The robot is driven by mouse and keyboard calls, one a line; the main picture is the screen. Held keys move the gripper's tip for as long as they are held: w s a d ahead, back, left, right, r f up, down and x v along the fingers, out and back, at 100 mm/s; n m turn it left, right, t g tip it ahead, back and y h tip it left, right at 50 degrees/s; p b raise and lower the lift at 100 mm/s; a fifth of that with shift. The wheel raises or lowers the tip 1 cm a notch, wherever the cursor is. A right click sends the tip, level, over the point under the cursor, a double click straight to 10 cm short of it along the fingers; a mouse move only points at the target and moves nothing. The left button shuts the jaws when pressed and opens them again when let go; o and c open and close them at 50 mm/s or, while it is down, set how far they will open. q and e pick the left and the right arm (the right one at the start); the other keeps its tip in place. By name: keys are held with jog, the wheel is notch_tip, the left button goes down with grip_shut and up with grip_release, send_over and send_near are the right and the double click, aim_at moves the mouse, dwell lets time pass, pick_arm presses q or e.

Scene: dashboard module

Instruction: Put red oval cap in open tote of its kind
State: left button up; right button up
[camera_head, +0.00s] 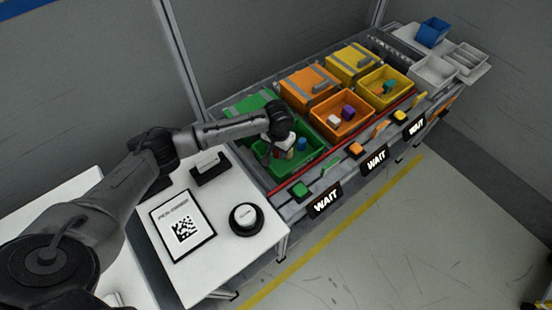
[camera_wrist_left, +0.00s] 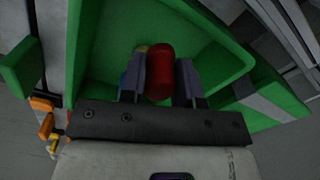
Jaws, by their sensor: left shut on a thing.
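My left gripper (camera_head: 279,151) reaches over the open green tote (camera_head: 316,156) in the head view. In the left wrist view, the gripper (camera_wrist_left: 161,77) is shut on the red oval cap (camera_wrist_left: 160,70), which stands between its two fingers. The green tote's inner wall (camera_wrist_left: 215,45) surrounds the cap in that view; whether the cap touches the floor I cannot tell. A blue item (camera_head: 302,144) and a tan item (camera_head: 289,154) show in the tote beside the gripper. My right gripper is not in view.
A lidded green tote (camera_head: 250,104) stands behind. An open orange tote (camera_head: 326,124) and an open yellow tote (camera_head: 377,101) follow to the right, both with items. A white table (camera_head: 222,255) carries a black round device (camera_head: 246,219). WAIT signs (camera_head: 325,200) line the front.

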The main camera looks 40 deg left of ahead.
aim_at(276, 157)
pick_arm(q)
jog(key=shift+s+f, duration=0.4)
jog(key=shift+s, duration=0.15)
jog(key=shift+f+b, duration=0.7)
jog(key=shift+f, duration=1.25)
jog(key=o, duration=0.9)
jog(key=shift+f, duration=0.1)
notch_tip(276, 157, up, 12)
jog(key=p, duration=0.3)
